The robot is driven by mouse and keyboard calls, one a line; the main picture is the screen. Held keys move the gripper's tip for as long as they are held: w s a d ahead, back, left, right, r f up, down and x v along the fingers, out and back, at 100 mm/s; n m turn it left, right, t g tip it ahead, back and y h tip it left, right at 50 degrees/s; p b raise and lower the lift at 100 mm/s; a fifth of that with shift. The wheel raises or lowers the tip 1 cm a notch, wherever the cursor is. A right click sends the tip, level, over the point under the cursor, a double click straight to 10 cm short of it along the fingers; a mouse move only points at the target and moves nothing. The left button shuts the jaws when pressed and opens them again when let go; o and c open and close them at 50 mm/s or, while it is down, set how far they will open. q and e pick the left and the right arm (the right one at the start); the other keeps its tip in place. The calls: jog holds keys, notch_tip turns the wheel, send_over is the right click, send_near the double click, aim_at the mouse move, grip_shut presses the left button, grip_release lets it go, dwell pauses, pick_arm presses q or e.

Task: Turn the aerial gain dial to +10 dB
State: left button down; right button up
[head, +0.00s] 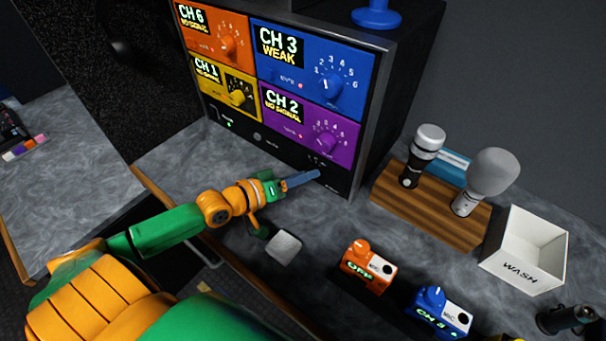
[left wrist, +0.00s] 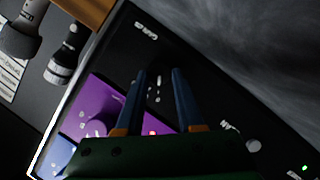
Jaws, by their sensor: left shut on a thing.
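The aerial gain dial (left wrist: 160,62) is a dark knob on the black lower strip of the rack's front panel (head: 258,137), hard to make out against it. My left gripper (head: 318,174) reaches the lower right of this strip in the head view. In the left wrist view, its two blue fingers (left wrist: 163,78) stand a little apart, with their tips at the panel on either side of the dial. They are shut on it. Small white marks show around it, but the setting cannot be read. My right gripper is not in view.
Above the strip are the CH 6, CH 3 WEAK (head: 315,65), CH 1 and purple CH 2 (head: 310,122) modules. A wooden microphone stand (head: 428,208), a white WASH bin (head: 523,250), orange and blue packs (head: 368,266) and a grey pad (head: 284,246) occupy the counter.

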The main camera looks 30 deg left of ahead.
pick_arm(q)
jog(key=shift+r+p, duration=0.2)
jog(key=shift+p, duration=0.15)
jog(key=m+y+p, duration=0.1)
jog(key=p, duration=0.2)
jog(key=m+y+p, duration=0.1)
jog(key=m+p, duration=0.1)
jog(key=p, duration=0.1)
jog(key=m+y+p, duration=0.1)
jog(key=p, duration=0.2)
jog(key=shift+d+r+m, duration=0.15)
jog(key=shift+d+m, duration=0.15)
jog(key=shift+y+p, duration=0.4)
jog(key=shift+d+m+y+p, duration=0.1)
jog(key=shift+m+y+p, duration=0.25)
jog(key=shift+m, duration=0.45)
jog(key=shift+s+f+m+y, duration=0.1)
jog(key=shift+f+m+y, duration=0.15)
jog(key=shift+m+y, duration=0.45)
jog(key=shift+d+m, duration=0.1)
jog(key=shift+m, duration=0.2)
jog(key=c, duration=0.5)
grip_release()
